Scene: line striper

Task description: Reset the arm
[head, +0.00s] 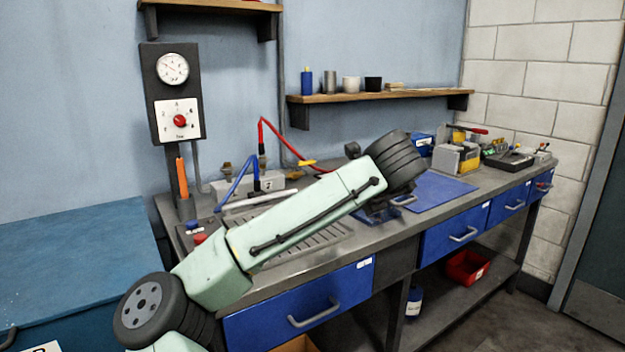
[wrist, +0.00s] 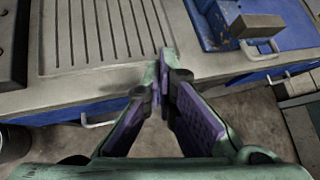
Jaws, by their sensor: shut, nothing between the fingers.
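My gripper (wrist: 165,68) shows in the wrist view with purple pads on its fingers. Its fingertips meet near the middle of the picture and hold nothing. It hangs over the front edge of the workbench, by the ribbed drain area (wrist: 100,35). In the head view my pale green arm reaches across the bench from lower left to upper right. The gripper itself cannot be made out there.
The grey workbench (head: 462,200) has blue drawers (head: 455,232) with protruding handles. A blue fixture (wrist: 205,25) stands right of the fingers. Red and blue hoses (head: 237,180) rise behind my arm. A wall shelf (head: 430,93) hangs above. A blue mat (head: 445,192) lies bare.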

